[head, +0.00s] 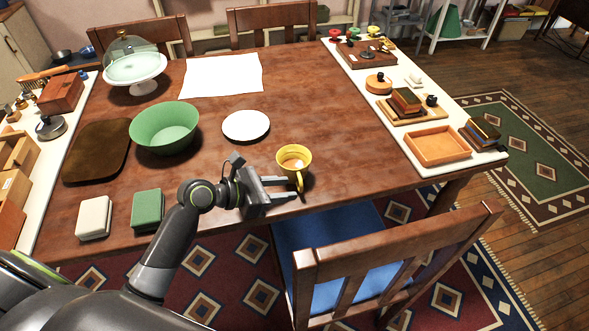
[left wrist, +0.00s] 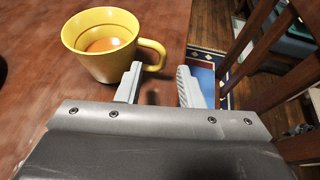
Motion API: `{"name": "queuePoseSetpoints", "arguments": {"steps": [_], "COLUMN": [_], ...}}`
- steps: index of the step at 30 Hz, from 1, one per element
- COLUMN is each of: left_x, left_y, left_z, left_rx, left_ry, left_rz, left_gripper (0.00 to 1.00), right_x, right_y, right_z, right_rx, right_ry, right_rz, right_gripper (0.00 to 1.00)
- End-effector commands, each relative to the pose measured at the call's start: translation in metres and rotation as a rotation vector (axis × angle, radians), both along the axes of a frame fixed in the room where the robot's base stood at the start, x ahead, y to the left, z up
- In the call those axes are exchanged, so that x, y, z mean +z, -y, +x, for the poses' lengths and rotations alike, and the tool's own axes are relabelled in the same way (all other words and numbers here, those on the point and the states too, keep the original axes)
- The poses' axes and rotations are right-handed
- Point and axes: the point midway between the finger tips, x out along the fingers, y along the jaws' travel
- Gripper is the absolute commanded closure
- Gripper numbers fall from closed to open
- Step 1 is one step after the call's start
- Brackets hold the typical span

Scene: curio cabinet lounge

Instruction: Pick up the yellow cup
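The yellow cup (head: 292,159) stands upright on the wooden table near its front edge, with its handle toward the front. In the left wrist view the cup (left wrist: 90,55) is at the upper left, with something orange-brown inside. My left gripper (head: 288,188) is beside the cup, its fingers spread and pointing right. In the left wrist view the gripper (left wrist: 165,82) has open space between its fingers, and the handle's end is close to the left finger. Whether they touch I cannot tell. My right gripper is not in view.
A white plate (head: 246,125) and a green bowl (head: 164,128) stand left of the cup. A green box (head: 147,208) and a white box (head: 94,217) lie near the front edge. A chair (head: 395,262) stands in front. The table right of the cup is clear.

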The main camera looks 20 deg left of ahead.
Motion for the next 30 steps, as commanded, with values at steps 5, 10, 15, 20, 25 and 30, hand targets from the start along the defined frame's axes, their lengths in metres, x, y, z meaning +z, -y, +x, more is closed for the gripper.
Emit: {"name": "queuePoseSetpoints", "arguments": {"steps": [5,10,15,20,25,30], "left_x": [-0.004,-0.013,-0.021,-0.022,-0.022,-0.022], "left_y": [0.007,0.024,0.037,0.039,0.039,0.039], "left_z": [0.006,0.018,0.03,0.033,0.032,0.032], "left_rx": [0.0,-0.001,0.001,0.001,0.001,0.001], "left_ry": [0.0,0.0,-0.001,0.0,0.0,0.0], "left_rz": [-0.001,-0.005,-0.002,0.001,0.001,0.001], "left_gripper": [0.66,0.66,0.66,0.66,0.71,0.93], "right_x": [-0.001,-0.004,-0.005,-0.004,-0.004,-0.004], "right_y": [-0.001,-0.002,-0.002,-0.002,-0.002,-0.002], "right_z": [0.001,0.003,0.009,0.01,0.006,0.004], "right_rx": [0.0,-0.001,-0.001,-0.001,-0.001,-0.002], "right_ry": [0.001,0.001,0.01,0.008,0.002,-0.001], "right_rz": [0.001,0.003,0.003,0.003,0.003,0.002], "right_gripper": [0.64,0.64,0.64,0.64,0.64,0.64]}}
